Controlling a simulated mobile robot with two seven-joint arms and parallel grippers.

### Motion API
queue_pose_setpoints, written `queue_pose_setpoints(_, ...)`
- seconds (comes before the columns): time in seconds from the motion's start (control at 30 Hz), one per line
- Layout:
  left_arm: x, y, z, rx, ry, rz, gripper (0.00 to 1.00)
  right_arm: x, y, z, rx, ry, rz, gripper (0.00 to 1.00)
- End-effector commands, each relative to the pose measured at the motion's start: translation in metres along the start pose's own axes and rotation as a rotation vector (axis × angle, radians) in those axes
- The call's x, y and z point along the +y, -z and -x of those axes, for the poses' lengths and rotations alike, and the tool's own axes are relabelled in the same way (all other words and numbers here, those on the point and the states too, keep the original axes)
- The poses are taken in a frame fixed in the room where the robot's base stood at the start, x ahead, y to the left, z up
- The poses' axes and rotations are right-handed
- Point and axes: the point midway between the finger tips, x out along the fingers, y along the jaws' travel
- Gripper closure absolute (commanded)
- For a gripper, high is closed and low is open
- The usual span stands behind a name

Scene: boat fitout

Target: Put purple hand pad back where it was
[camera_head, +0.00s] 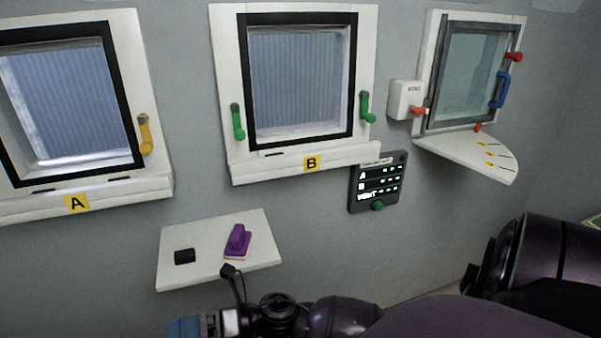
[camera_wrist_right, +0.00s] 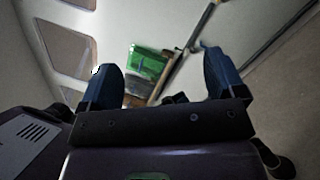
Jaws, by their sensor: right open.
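The purple hand pad (camera_head: 238,240) rests on a small white shelf (camera_head: 210,274) on the wall, in the head view. It has a raised grip on top and a pale underside edge. My right gripper (camera_head: 187,327) shows only partly at the bottom edge of the head view, below and in front of the shelf, apart from the pad. In the right wrist view its two blue fingers (camera_wrist_right: 162,72) stand wide apart with nothing held between them. My left gripper is not in view.
A black block (camera_head: 185,256) lies left of the pad on the shelf. Window A (camera_head: 75,203) and window B (camera_head: 311,164) are above. A dark panel (camera_head: 377,183) hangs right of the shelf. A white corner ledge (camera_head: 465,154) juts out at right.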

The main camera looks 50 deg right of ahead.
Motion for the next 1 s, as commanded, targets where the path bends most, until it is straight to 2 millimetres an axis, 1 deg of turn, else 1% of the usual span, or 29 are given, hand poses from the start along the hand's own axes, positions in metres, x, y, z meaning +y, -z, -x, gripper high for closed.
queue_pose_setpoints(0.03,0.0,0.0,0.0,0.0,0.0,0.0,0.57,-0.007,-0.001,0.012,-0.129,0.026,-0.173,0.11)
queue_pose_setpoints(0.07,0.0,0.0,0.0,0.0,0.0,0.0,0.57,-0.013,-0.003,0.021,-0.208,0.041,-0.279,0.11)
queue_pose_setpoints(0.1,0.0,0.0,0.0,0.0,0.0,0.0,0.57,-0.021,-0.004,0.033,-0.312,0.06,-0.423,0.11)
queue_pose_setpoints(0.13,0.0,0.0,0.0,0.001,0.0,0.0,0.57,-0.028,-0.004,0.043,-0.392,0.075,-0.53,0.11)
queue_pose_setpoints(0.17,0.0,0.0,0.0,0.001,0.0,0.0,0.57,-0.036,-0.003,0.055,-0.47,0.088,-0.638,0.11)
queue_pose_setpoints(0.2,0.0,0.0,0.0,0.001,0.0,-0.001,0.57,-0.047,0.001,0.071,-0.576,0.107,-0.781,0.11)
queue_pose_setpoints(0.23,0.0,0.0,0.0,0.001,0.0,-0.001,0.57,-0.055,0.005,0.084,-0.656,0.119,-0.888,0.11)
queue_pose_setpoints(0.27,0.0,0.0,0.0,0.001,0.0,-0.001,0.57,-0.064,0.011,0.097,-0.735,0.131,-0.995,0.11)
queue_pose_setpoints(0.3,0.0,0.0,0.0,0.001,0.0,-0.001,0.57,-0.075,0.021,0.115,-0.839,0.146,-1.133,0.11)
queue_pose_setpoints(0.33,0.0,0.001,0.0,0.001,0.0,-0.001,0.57,-0.082,0.029,0.129,-0.914,0.154,-1.232,0.11)
queue_pose_setpoints(0.4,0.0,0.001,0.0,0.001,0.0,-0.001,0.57,-0.096,0.052,0.157,-1.075,0.171,-1.442,0.11)
queue_pose_setpoints(0.5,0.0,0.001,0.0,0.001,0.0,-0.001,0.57,-0.107,0.083,0.187,-1.26,0.181,-1.681,0.11)
queue_pose_setpoints(0.6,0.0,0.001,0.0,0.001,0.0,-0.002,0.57,-0.112,0.107,0.206,-1.382,0.185,-1.834,0.11)
queue_pose_setpoints(0.7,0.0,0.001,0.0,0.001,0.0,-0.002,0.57,-0.114,0.119,0.214,-1.441,0.186,-1.911,0.11)
queue_pose_setpoints(0.8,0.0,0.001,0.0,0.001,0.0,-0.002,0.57,-0.114,0.122,0.216,-1.456,0.185,-1.931,0.11)
queue_pose_setpoints(1.0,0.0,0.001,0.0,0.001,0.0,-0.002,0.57,-0.114,0.121,0.215,-1.452,0.186,-1.927,0.11)
